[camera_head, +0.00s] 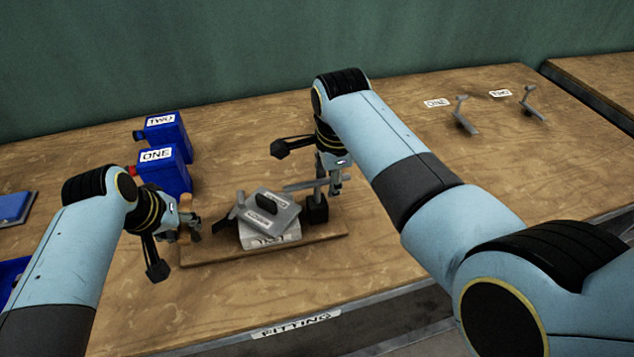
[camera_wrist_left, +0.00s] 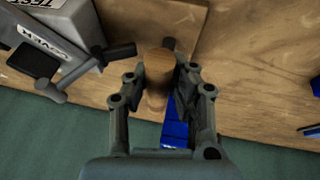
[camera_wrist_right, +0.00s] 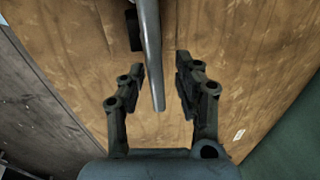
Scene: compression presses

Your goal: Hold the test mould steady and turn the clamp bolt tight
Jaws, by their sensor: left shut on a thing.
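The test mould (camera_head: 268,238) is a pale block with a grey plate, the cover (camera_head: 268,212), lying askew on top. It stands on a wooden base board (camera_head: 225,257). The mould also shows at upper left in the left wrist view (camera_wrist_left: 80,22). My left gripper (camera_head: 190,217) is shut on an upright wooden handle (camera_wrist_left: 158,75) left of the mould. My right gripper (camera_head: 333,183) is open beside a black block (camera_head: 316,210) right of the mould. A grey metal bar (camera_wrist_right: 150,50) reaches between its spread fingers without visible contact. The clamp bolt's thread is not clearly visible.
Blue containers labelled ONE (camera_head: 172,172) and TWO (camera_head: 166,132) stand behind my left gripper. Two grey cranked tools (camera_head: 463,116) (camera_head: 531,103) lie at the back right beside labels. The table between them and my right arm is clear.

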